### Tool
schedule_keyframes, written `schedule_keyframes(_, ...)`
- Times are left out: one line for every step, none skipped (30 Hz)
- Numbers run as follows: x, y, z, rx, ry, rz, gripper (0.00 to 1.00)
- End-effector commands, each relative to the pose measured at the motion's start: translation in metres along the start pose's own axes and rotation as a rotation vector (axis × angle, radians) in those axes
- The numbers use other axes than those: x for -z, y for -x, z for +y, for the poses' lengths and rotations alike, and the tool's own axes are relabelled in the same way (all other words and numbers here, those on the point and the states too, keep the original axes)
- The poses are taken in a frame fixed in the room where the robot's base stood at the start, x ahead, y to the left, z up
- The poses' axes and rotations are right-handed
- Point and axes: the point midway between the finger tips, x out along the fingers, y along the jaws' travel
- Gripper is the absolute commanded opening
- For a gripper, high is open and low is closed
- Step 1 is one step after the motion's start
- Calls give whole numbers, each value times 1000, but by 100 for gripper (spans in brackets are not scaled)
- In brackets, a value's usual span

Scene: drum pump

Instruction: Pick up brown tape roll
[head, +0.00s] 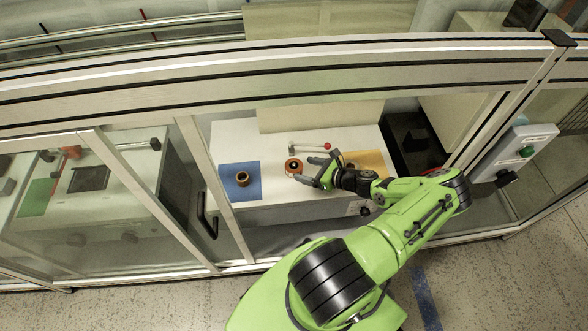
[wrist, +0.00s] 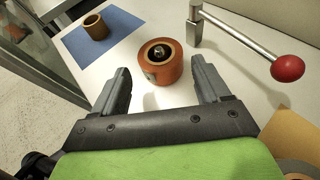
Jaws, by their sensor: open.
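A brown tape roll (head: 243,178) stands on a blue mat at the left of the white worktop; it also shows at the upper left of the wrist view (wrist: 95,27). An orange-brown roll (head: 293,166) with a dark centre and a metal pin stands on the bare worktop to its right. In the wrist view this orange-brown roll (wrist: 162,64) lies just ahead of and between my fingertips. My gripper (head: 308,170) is open and empty, and it points left across the worktop. I cannot tell whether a finger touches the orange-brown roll.
A lever with a red knob (wrist: 287,68) rises behind and right of the orange-brown roll. A yellow mat (head: 374,160) lies to the right, with a round item partly hidden by my gripper. The blue mat (wrist: 116,23) is at left. Metal frame bars (head: 215,190) edge the opening.

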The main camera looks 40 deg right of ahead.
Motion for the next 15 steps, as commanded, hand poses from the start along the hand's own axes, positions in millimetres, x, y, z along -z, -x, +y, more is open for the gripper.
schedule_keyframes(2, -9, 1, -2, 0, -1, 76)
schedule_keyframes(1, -12, 1, -2, 0, -1, 76)
schedule_keyframes(1, -15, 0, -1, 0, -1, 76)
schedule_keyframes(1, -17, 0, 0, 0, 0, 76)
schedule_keyframes(1, -19, 0, 0, 0, 0, 76)
schedule_keyframes(0, -24, 0, -1, 0, 0, 76)
schedule_keyframes(0, -28, 0, -3, 1, 0, 76)
schedule_keyframes(0, -33, 0, -3, 1, -1, 76)
schedule_keyframes(0, -41, 0, -2, 2, -1, 76)
schedule_keyframes(0, -48, 0, -3, 2, -1, 76)
schedule_keyframes(-1, -54, 0, -4, 1, -1, 76)
schedule_keyframes(0, -61, 0, -3, 0, 0, 76)
schedule_keyframes(-1, -65, 0, -2, 0, 0, 76)
schedule_keyframes(-1, -67, 0, -1, 0, 0, 76)
schedule_keyframes(-2, -68, -1, -1, 0, 1, 76)
